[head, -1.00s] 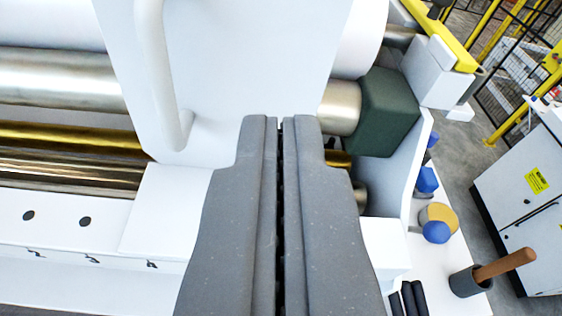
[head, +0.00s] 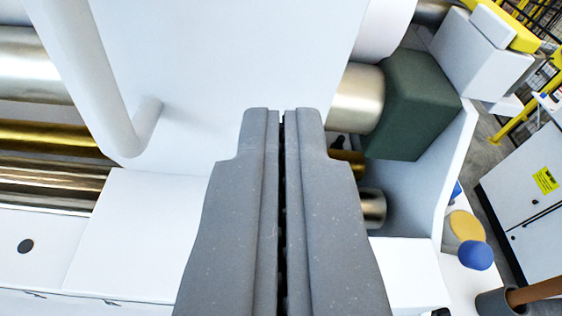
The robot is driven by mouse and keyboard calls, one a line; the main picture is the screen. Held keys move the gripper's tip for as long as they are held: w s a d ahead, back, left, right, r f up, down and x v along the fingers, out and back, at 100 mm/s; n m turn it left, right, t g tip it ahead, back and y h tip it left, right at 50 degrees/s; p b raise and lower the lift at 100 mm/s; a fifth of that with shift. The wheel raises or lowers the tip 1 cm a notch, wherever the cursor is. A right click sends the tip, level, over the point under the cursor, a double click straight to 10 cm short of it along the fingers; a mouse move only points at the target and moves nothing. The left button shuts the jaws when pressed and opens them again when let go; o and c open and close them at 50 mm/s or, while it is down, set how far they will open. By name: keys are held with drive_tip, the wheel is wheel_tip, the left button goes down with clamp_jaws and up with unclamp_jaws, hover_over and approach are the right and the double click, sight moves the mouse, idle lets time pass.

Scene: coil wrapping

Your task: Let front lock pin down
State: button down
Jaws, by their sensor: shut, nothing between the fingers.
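My gripper (head: 283,115) is shut and empty, its two grey fingers pointing up the picture with a thin dark slit between them. The fingertips are in front of a large white panel (head: 235,60) that carries a white tubular handle (head: 90,75) on its left. I cannot tell whether they touch the panel. A small dark part (head: 338,141) shows just right of the fingers, above a short brass-coloured piece. I cannot tell whether this is the front lock pin; no other pin is clearly visible, and the fingers hide part of the machine.
Metal rollers (head: 45,138) run in from the left. At the right are a dark green block (head: 418,105), a white side plate (head: 450,165) and a blue knob (head: 476,256). A brown handle (head: 535,291) stands in a dark cup. A white cabinet (head: 525,215) is beyond.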

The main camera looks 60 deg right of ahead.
drive_tip(key=shift+f, duration=0.15)
idle(0.3)
wheel_tip(320, 180, down, 3)
drive_tip(key=b, duration=0.4)
drive_tip(key=shift+f, duration=0.1)
drive_tip(key=s+a+r, duration=0.5)
drive_tip(key=a+r, duration=0.1)
drive_tip(key=a, duration=0.2)
drive_tip(key=shift+s+a+r, duration=0.15)
drive_tip(key=shift+a+r, duration=0.05)
idle(0.4)
drive_tip(key=shift+f, duration=0.1)
idle(0.4)
